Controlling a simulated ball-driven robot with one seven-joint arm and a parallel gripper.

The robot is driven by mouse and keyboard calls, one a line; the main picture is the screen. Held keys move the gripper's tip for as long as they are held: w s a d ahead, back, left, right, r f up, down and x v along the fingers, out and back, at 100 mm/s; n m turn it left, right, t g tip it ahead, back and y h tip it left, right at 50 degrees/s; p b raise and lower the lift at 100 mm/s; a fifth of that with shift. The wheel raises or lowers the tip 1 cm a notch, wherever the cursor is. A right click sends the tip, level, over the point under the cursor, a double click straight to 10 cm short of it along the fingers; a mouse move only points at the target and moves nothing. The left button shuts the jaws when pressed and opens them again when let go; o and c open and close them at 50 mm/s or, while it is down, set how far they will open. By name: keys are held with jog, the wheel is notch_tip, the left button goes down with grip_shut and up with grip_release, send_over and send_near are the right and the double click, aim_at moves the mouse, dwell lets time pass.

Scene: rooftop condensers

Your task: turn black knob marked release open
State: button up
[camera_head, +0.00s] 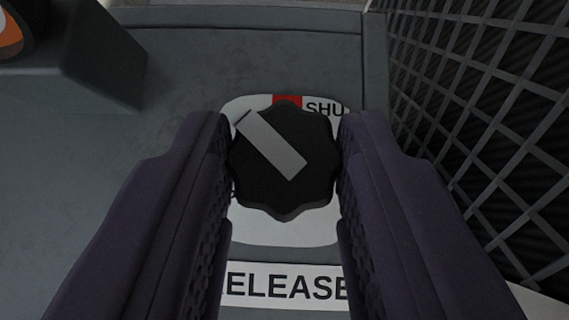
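The black knob (270,190) has a scalloped rim and a grey pointer bar (275,145) that slants from upper left to lower right. The bar's upper-left end lies between the red mark (287,102) by "SHU" at the top and the left side, where part of a letter shows. The knob sits on a pale rounded plate (285,236). A label (285,286) below it reads "ELEASE", its ends hidden by my fingers. My gripper (284,150) has one dark purple finger on each side of the knob, both appearing to touch its rim.
A wire mesh (480,110) over dark fins runs along the right. A grey box (85,60) juts out at the upper left, with an orange and black thing (10,35) beside it. The grey panel (185,75) between is bare.

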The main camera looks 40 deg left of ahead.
jog(key=c, duration=0.3)
jog(key=shift+w+d+r+n+g+y+p, duration=0.1)
jog(key=shift+d+r+n+g+y+p, duration=0.2)
jog(key=shift+n+p, duration=0.45)
jog(key=n+g+y+p, duration=0.1)
jog(key=n+p, duration=0.1)
jog(key=shift+w+p, duration=0.1)
jog(key=shift+p, duration=0.25)
jog(key=shift+a+f+n+g+y+p, duration=0.1)
jog(key=shift+f+n+g+y+p, duration=0.25)
jog(key=shift+n+g, duration=0.3)
jog(key=o, duration=1)
